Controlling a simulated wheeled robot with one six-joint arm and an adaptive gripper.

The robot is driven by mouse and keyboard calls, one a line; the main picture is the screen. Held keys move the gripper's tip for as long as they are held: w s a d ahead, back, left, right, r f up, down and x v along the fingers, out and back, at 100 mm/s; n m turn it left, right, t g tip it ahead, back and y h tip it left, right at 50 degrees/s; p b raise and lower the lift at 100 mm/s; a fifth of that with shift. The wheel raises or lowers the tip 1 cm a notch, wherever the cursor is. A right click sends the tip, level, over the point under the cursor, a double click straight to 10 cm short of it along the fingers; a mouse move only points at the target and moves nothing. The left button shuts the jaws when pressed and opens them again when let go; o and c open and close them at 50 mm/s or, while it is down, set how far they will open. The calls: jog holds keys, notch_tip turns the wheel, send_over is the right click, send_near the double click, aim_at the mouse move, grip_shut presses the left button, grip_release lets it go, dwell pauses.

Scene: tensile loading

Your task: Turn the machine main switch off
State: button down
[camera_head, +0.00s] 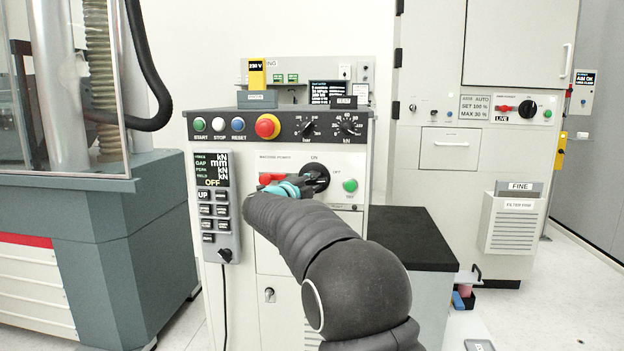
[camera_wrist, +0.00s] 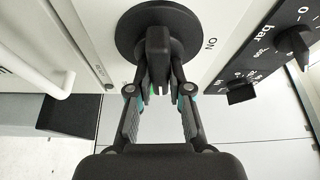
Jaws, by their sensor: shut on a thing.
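The machine main switch is a round black rotary knob (camera_head: 316,177) on the white cabinet front. ON is printed above it and OFF to its right. In the wrist view its black grip bar (camera_wrist: 158,48) stands upright in the picture, with the ON label off to the right. My gripper (camera_head: 298,187) reaches the knob from the front and partly covers it. In the wrist view my gripper's fingertips (camera_wrist: 160,82) are closed on the near end of the bar. The end pointing at OFF is hard to make out.
A red handle (camera_head: 270,178) sits left of the knob and a green button (camera_head: 350,185) lower right. Above are the red emergency stop (camera_head: 267,126) and two dials. A pendant (camera_head: 215,205) hangs left; its display reads OFF. A black-topped bench (camera_head: 410,235) stands right.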

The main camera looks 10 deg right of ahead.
jog(key=shift+m, duration=0.6)
jog(key=c, duration=1.1)
grip_release()
jog(key=shift+a, duration=0.1)
jog(key=v, duration=1.2)
jog(key=shift+r, duration=0.15)
jog(key=shift+w, duration=0.1)
